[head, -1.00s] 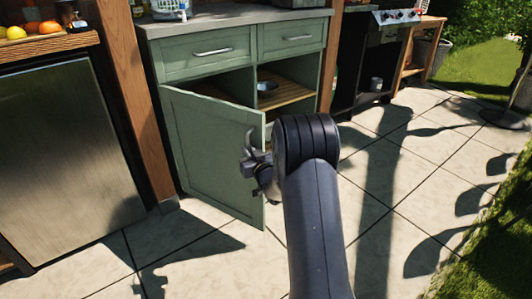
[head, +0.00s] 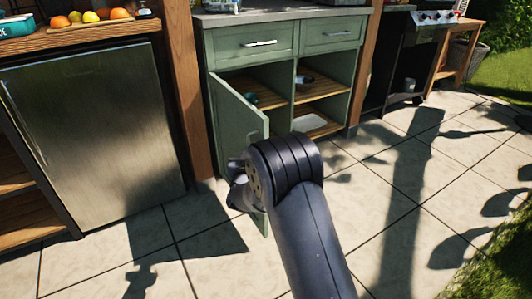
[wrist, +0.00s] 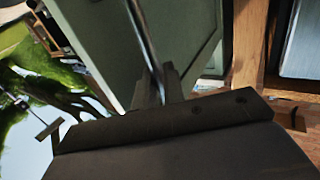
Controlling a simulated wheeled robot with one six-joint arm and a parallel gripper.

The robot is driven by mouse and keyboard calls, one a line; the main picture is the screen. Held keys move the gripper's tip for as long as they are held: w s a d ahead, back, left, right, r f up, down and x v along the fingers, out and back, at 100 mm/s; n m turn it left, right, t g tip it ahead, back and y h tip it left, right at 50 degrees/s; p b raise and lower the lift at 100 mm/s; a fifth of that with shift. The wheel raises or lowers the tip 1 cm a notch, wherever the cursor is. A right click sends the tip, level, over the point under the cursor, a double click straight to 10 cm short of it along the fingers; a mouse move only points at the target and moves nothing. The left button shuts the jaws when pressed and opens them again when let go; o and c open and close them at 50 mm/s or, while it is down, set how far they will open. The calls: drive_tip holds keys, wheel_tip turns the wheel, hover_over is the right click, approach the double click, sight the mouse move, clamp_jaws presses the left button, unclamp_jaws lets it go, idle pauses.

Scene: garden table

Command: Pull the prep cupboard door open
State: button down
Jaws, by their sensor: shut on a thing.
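The prep cupboard is green with a grey worktop (head: 275,15). Its left door (head: 238,122) stands wide open, swung out toward me on its left side. The door also fills much of the wrist view (wrist: 95,40). My gripper (head: 238,188) is at the door's free edge, partly hidden behind my own wrist in the head view. In the wrist view the fingers (wrist: 155,85) are shut around a thin bar that runs along the door, seemingly its handle (wrist: 143,35). The grip itself is partly hidden.
Inside the cupboard are wooden shelves (head: 322,87) with a few small items. A steel fridge (head: 95,130) stands at left, beside a wooden post (head: 186,90). A grill (head: 402,60) stands at right. The paved floor (head: 400,215) in front is clear.

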drive_tip(key=shift+s+a+r+h, duration=0.1)
drive_tip(key=shift+a+h, duration=0.05)
drive_tip(key=shift+a, duration=0.25)
drive_tip(key=shift+s+a+r+h, duration=0.1)
drive_tip(key=shift+a+h, duration=0.05)
drive_tip(key=shift+a, duration=0.25)
drive_tip(key=c, duration=1.6)
unclamp_jaws()
drive_tip(key=shift+f, duration=0.1)
drive_tip(key=shift+c, duration=0.2)
drive_tip(key=s+a+p, duration=0.1)
drive_tip(key=s+p, duration=0.2)
drive_tip(key=s, duration=0.7)
drive_tip(key=shift+s+a, duration=0.3)
drive_tip(key=shift+a, duration=0.05)
drive_tip(key=shift+w, duration=0.1)
